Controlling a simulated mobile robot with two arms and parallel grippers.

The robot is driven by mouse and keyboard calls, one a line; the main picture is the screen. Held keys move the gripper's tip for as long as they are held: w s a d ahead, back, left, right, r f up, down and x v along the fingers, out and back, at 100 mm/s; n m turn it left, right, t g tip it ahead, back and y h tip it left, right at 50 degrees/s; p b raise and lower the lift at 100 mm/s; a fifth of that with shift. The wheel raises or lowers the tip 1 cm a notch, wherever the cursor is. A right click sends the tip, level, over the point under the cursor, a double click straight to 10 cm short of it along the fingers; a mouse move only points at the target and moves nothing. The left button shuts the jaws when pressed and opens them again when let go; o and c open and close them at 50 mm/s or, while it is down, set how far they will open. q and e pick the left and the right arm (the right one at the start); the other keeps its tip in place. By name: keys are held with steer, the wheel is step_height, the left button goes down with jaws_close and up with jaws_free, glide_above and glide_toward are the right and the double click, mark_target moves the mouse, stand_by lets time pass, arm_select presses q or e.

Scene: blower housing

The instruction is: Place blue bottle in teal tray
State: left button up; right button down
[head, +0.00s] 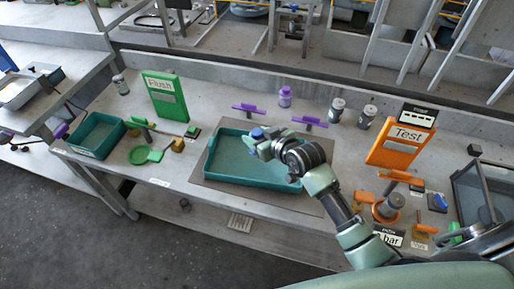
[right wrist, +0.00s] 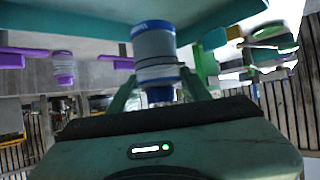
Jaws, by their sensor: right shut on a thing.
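My right gripper (head: 262,141) is shut on the blue bottle (head: 256,133). In the right wrist view the bottle (right wrist: 154,52), grey-blue with darker blue bands, stands between the two fingers (right wrist: 158,92). The large teal tray (head: 222,178) lies on a dark mat in the middle of the bench. In the head view the gripper and bottle are over its back right part, and my right arm covers its right side. A teal wall also fills the top of the right wrist view (right wrist: 225,18). The bottle's height above the tray floor is hard to tell. My left gripper is not in view.
A smaller teal tray (head: 73,149) stands at the left. A green "Flush" board (head: 164,100), purple bottle (head: 285,97), purple holders (head: 310,122) and dark canisters (head: 367,117) stand behind. An orange "Test" board (head: 392,155) is at the right.

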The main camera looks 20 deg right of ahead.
steer(key=shift+f, duration=3.2)
steer(key=c, duration=0.7)
jaws_free()
steer(key=shift+f, duration=0.15)
steer(key=v, duration=1.2)
steer(key=shift+s+b, duration=0.1)
steer(key=shift+b, duration=0.25)
